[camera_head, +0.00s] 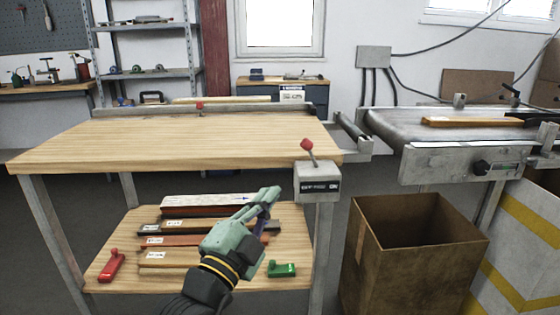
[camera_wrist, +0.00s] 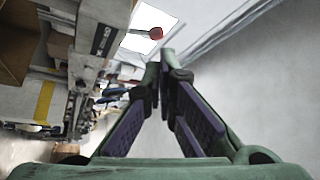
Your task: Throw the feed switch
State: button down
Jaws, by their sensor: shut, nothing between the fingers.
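The feed switch (camera_head: 317,184) is a grey box on the front right corner of the wooden table, with ON readable at the right of its label. Its lever has a red knob (camera_head: 307,145) and leans up and slightly left. My gripper (camera_head: 268,196) is left of the box and a little lower, apart from it, with its fingers pointing up and right. In the wrist view the red knob (camera_wrist: 155,33) shows just beyond the fingertips (camera_wrist: 166,56), which are closed together with nothing between them.
The wooden table (camera_head: 200,140) stands above a lower shelf with several labelled boards, a red tool (camera_head: 111,265) and a green tool (camera_head: 282,269). A conveyor (camera_head: 400,125) carrying an orange-brown bar is at right. An open cardboard box (camera_head: 390,270) stands below it.

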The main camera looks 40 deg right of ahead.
aim_at(304, 146)
jog(key=shift+d, duration=0.1)
jog(key=p+x, duration=0.4)
jog(key=x, duration=0.9)
jog(key=shift+r, duration=0.1)
jog(key=shift+w+d+p, duration=0.2)
jog(key=shift+d+p, duration=0.1)
jog(key=shift+d, duration=0.05)
